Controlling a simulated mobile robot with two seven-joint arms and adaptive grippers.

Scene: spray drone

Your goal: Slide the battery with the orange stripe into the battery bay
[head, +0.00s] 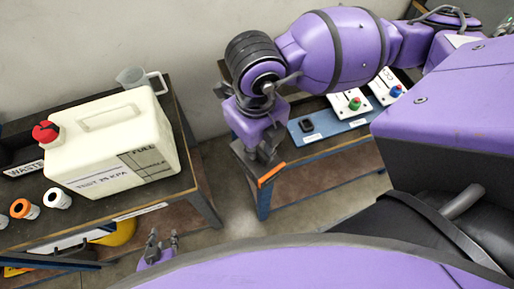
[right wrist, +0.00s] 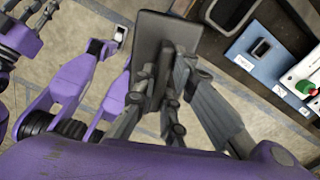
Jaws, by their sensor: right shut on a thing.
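My right gripper (head: 264,156) is shut on the battery, a dark flat slab. Its orange stripe (head: 271,175) shows below the fingers in the head view. In the right wrist view the battery (right wrist: 152,42) stands out from between the fingers, with its stripe hidden. It is held in the air, by the front left corner of the right-hand bench. My left gripper (head: 163,241) is low at the bottom of the head view, fingers apart and empty. No battery bay can be made out for certain; a dark rectangular socket (head: 306,126) sits on a blue plate (head: 328,124).
White panels with a green knob (head: 355,103) and a blue knob (head: 396,91) stand on the right bench. The left bench (head: 190,172) holds a cream tank (head: 110,150), a grey jug (head: 140,78) and small rolls. Open floor (head: 225,190) lies between the benches.

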